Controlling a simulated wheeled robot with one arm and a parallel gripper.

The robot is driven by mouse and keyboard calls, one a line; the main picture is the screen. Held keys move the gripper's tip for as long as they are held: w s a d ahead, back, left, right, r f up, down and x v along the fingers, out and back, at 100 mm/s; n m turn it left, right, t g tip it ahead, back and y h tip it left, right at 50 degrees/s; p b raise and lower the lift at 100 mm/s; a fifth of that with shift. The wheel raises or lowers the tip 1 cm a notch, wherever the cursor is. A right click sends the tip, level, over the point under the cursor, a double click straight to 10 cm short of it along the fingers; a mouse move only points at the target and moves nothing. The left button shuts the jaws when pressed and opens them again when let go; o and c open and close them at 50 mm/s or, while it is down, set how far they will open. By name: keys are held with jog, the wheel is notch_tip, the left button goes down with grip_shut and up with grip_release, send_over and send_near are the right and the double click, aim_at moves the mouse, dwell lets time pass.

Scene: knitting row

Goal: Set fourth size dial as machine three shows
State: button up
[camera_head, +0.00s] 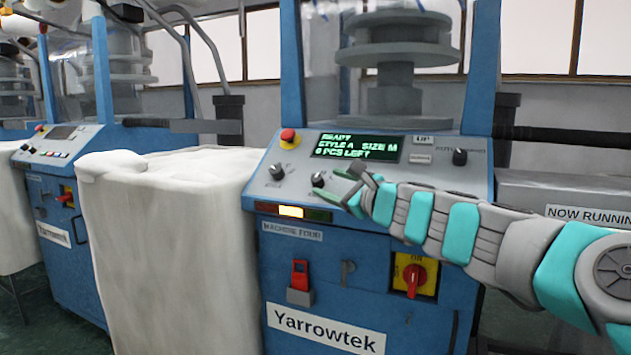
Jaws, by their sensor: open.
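Machine four (345,262) stands in the middle, blue with a sloped grey panel. Its green-lit display (358,147) reads READY, STYLE A, SIZE M, and a pieces-left line. A dark dial (277,172) sits at the panel's lower left, its label too small to read. A second dial (318,180), probably the size dial, sits right of it, with its label partly hidden. My gripper (346,187) is open, just right of this second dial, and I cannot tell whether it touches it. Machine three (68,210) stands at the left; its small display (62,132) is unreadable.
A red stop button (289,138) and a dark knob (460,157) are on the panel. A white fabric-filled bin (170,260) stands between the machines.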

aim_at(318, 179)
jog(key=shift+x, duration=3.1)
jog(key=shift+s+a, duration=0.1)
jog(key=shift+c, duration=0.3)
grip_shut()
